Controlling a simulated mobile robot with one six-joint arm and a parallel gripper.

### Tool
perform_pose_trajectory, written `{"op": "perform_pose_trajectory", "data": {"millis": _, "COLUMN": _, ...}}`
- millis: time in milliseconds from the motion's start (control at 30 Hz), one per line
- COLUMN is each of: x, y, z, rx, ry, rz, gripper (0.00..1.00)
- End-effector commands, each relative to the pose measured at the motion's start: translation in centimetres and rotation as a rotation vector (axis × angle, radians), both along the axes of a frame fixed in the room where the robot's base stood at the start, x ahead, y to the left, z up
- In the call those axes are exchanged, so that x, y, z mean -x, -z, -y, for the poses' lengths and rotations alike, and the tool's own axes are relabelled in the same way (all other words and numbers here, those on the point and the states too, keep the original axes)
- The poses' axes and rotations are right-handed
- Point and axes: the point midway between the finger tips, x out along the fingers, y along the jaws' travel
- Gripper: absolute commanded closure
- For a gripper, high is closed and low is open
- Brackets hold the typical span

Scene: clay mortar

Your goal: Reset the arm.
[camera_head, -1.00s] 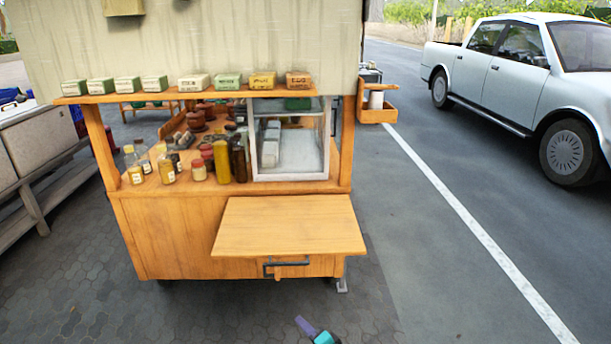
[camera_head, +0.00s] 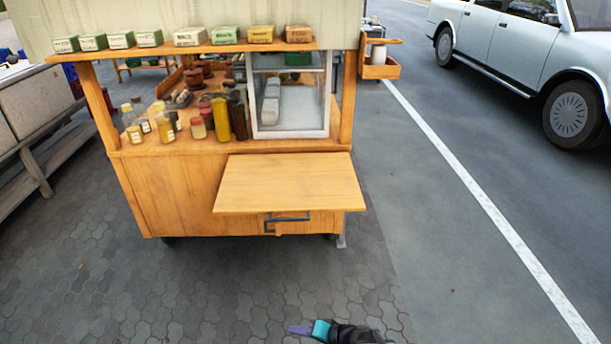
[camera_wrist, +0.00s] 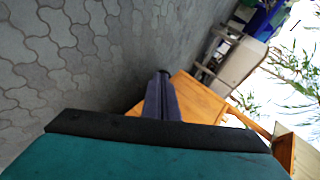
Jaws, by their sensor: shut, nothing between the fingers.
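My gripper (camera_head: 300,330) is at the bottom of the head view, low over the paving in front of the wooden food cart (camera_head: 170,185). Its purple fingers point left and look closed together, with nothing between them. The gripper is apart from the cart and touches nothing that I can see.
The cart's fold-out shelf (camera_head: 290,183) juts toward me, with a dark handle (camera_head: 287,217) below it. Bottles and jars (camera_head: 195,120) stand on the counter. A grey counter (camera_head: 35,115) is at the left. A white pickup (camera_head: 510,45) is at the right. The paving in front is clear.

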Motion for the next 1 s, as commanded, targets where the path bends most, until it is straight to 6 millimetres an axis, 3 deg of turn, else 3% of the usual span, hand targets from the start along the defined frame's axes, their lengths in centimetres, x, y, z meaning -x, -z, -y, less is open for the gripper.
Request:
{"op": "perform_pose_trajectory", "data": {"millis": 467, "x": 7.5, "y": 5.3, "z": 2.3, "rx": 0.178, "ry": -0.208, "rz": -0.180, "gripper": 1.00}}
{"op": "perform_pose_trajectory", "data": {"millis": 1000, "x": 15.5, "y": 9.7, "z": 8.0, "rx": 0.431, "ry": -0.389, "rz": -0.423, "gripper": 1.00}}
